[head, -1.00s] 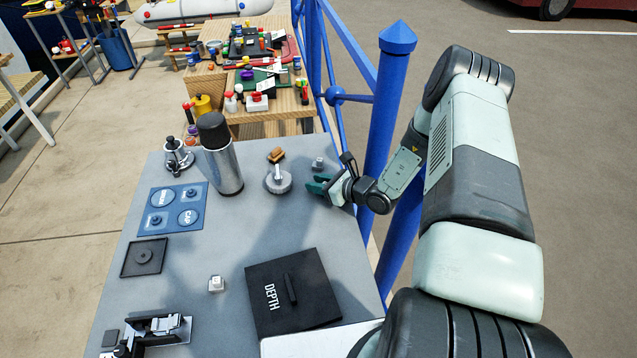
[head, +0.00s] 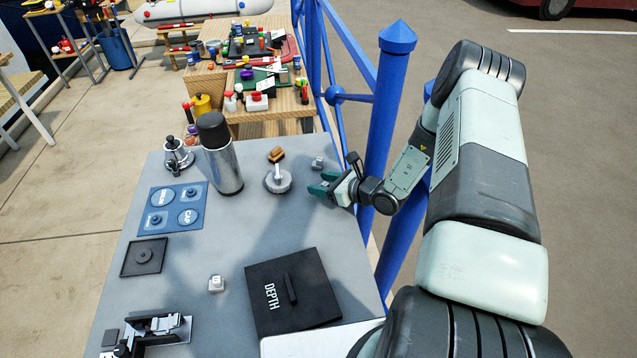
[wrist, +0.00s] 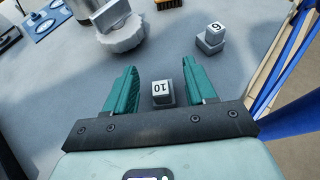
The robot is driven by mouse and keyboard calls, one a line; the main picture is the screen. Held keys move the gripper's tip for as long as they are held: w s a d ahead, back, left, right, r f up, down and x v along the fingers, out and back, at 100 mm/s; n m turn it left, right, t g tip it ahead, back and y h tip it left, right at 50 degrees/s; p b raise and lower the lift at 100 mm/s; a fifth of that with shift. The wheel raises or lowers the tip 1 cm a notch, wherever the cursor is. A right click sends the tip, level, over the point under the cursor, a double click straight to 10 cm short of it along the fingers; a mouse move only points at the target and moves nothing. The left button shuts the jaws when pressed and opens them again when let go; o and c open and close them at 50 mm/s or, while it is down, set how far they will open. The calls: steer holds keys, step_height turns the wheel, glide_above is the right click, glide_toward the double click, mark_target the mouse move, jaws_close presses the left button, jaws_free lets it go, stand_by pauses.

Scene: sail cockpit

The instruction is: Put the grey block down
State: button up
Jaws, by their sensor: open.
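My gripper (head: 314,183) is open low over the far right part of the grey table, with its two green fingers spread. In the wrist view, a small grey block marked 10 (wrist: 162,93) stands between the open fingers (wrist: 160,85), with a gap on both sides. It is upright on the table, and the fingers do not touch it. In the head view I cannot make this block out behind the fingers. A second grey block, marked 6 (wrist: 211,39), stands beyond the right finger; it also shows in the head view (head: 318,163).
A steel flask (head: 223,168) is further left. A black DEPTH board (head: 305,300) and another small block (head: 216,284) lie nearer. A blue railing post (head: 388,110) rises close to the right.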

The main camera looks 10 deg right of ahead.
steer(key=v, duration=1)
steer(key=shift+s+d, duration=0.1)
step_height(320, 180, up, 66)
steer(key=s+a+n+g+h, duration=0.4)
steer(key=s+a+n, duration=0.5)
steer(key=s+n, duration=0.4)
steer(key=s+d+n+h, duration=0.2)
steer(key=s+n+h, duration=0.3)
steer(key=s+n, duration=0.9)
step_height(320, 180, down, 26)
steer(key=w, duration=0.1)
steer(key=shift+w, duration=0.2)
